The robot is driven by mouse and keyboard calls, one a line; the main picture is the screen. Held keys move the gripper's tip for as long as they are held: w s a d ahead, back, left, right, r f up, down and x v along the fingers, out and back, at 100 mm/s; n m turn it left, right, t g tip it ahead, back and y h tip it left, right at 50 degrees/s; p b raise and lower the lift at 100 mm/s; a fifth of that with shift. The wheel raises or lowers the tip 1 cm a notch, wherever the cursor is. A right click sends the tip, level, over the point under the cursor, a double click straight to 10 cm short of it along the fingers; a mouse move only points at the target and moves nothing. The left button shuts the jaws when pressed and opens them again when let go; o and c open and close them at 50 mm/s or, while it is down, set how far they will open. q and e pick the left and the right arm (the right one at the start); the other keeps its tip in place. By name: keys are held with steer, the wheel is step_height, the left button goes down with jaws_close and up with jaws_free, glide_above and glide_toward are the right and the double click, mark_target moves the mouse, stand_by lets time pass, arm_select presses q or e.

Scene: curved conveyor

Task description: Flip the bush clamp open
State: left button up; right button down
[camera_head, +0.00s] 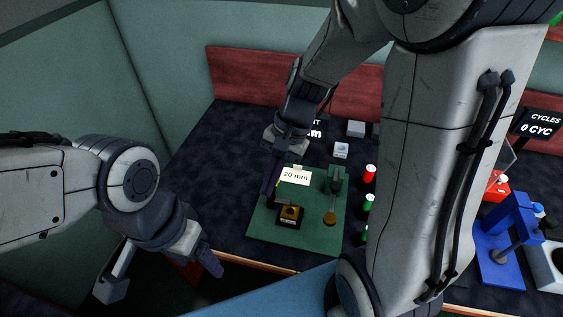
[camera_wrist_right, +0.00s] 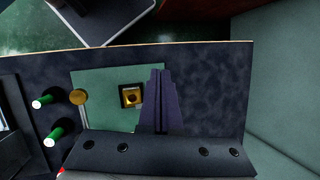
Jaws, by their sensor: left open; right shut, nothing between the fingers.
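The bush clamp appears to be the small black block (camera_head: 290,216) with a gold, square-looking top and a dark hole. It sits on the green mat (camera_head: 314,243) and also shows in the right wrist view (camera_wrist_right: 123,101). I cannot tell its flap position for sure. My right gripper (camera_head: 268,188) is shut and empty, pointing down just left of the block in the head view. In the wrist view its closed fingers (camera_wrist_right: 158,98) lie just right of the block; contact is unclear. My left gripper (camera_head: 160,272) is open and empty, off the table's front left.
A white "20 mm" card (camera_head: 296,176) lies behind the block. A dark-handled tool with a gold round end (camera_head: 330,217) lies right of it. Red and green cylinders (camera_head: 369,175) stand by the mat's right edge. A blue press (camera_head: 498,247) stands far right. The table's left is clear.

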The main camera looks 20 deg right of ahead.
steer(key=w+d+f+m+t+y, duration=0.1)
steer(key=w+d+f+m+t, duration=0.1)
steer(key=d+m, duration=0.5)
steer(key=w+d+f+m+t+y, duration=0.1)
steer(key=w+d+f+m+t, duration=0.1)
steer(key=w+d+f+m, duration=0.2)
steer(key=w+d+m+b, duration=0.1)
steer(key=d+m, duration=0.2)
steer(key=d, duration=0.5)
steer(key=shift+w+f+m+t+y, duration=0.25)
steer(key=shift+f+m+t+y, duration=0.15)
steer(key=shift+w+a+r+x, duration=0.15)
steer(key=shift+a+r+x, duration=0.15)
steer(key=shift+x, duration=1.85)
steer(key=shift+w+a+r+x, duration=0.15)
steer(key=shift+a+r+x, duration=0.15)
steer(key=shift+x, duration=1.9)
steer(key=shift+w+a+r+x, duration=0.2)
steer(key=shift+a+r+x, duration=0.1)
steer(key=shift+x, duration=1.85)
